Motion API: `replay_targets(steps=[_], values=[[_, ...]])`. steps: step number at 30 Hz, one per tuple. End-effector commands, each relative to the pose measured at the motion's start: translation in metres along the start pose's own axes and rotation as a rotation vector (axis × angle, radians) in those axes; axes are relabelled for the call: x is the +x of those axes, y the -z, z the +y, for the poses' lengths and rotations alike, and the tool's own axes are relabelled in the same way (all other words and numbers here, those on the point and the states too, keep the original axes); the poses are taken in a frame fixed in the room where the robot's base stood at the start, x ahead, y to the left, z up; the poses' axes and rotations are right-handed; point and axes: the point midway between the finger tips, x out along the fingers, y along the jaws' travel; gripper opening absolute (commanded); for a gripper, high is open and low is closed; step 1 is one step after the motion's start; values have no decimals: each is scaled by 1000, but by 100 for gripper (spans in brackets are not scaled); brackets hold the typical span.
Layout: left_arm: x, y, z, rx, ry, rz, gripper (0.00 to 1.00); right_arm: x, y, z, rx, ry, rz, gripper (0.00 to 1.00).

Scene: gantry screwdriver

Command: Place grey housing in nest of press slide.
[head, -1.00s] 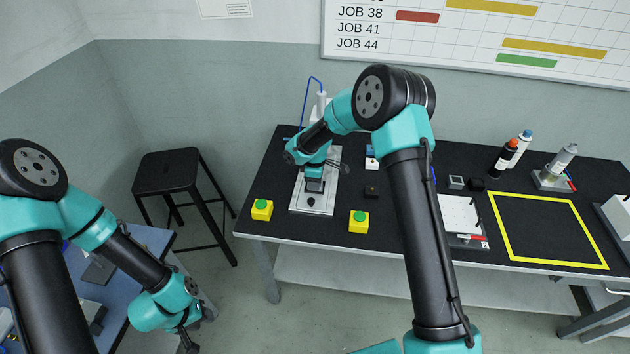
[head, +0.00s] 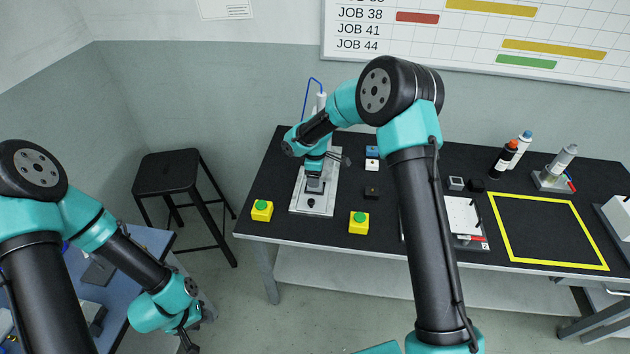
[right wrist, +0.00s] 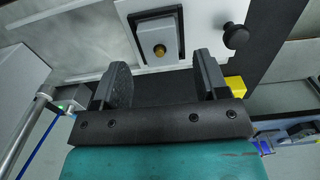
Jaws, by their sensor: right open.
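In the right wrist view a light grey square piece with a brass-coloured centre, which looks like the grey housing (right wrist: 158,24), lies inside a dark square frame, the nest (right wrist: 181,48), on the pale press slide (right wrist: 95,48). My right gripper (right wrist: 160,65) is open, its two fingers apart with nothing between them, close to the housing. In the head view my right arm reaches over the press slide (head: 328,193) and partly hides the nest. How fully the housing is seated cannot be told. My left gripper (head: 187,335) hangs at the lower left, its jaws too small to read.
A black knob (right wrist: 235,36) stands on the slide beside the nest. Yellow button boxes (head: 262,210) and (head: 359,222) flank the press. The yellow-outlined area (head: 548,230) is empty.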

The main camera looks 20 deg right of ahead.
Motion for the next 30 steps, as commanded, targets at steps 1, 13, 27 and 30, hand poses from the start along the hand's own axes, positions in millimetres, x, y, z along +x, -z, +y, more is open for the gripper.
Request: replay_targets(steps=[1, 13, 27, 30], values=[[0, 0, 0, 0, 0, 0, 38, -12, 0, 1, 0, -4, 2, 67], [0, 0, 0, 0, 0, 0, 38, -78, 0, 0, -1, -3, 1, 67], [0, 0, 0, 0, 0, 0, 38, -86, 0, 0, -1, 0, 0, 67], [0, 0, 0, 0, 0, 0, 38, -86, 0, 0, -1, 0, 0, 67]])
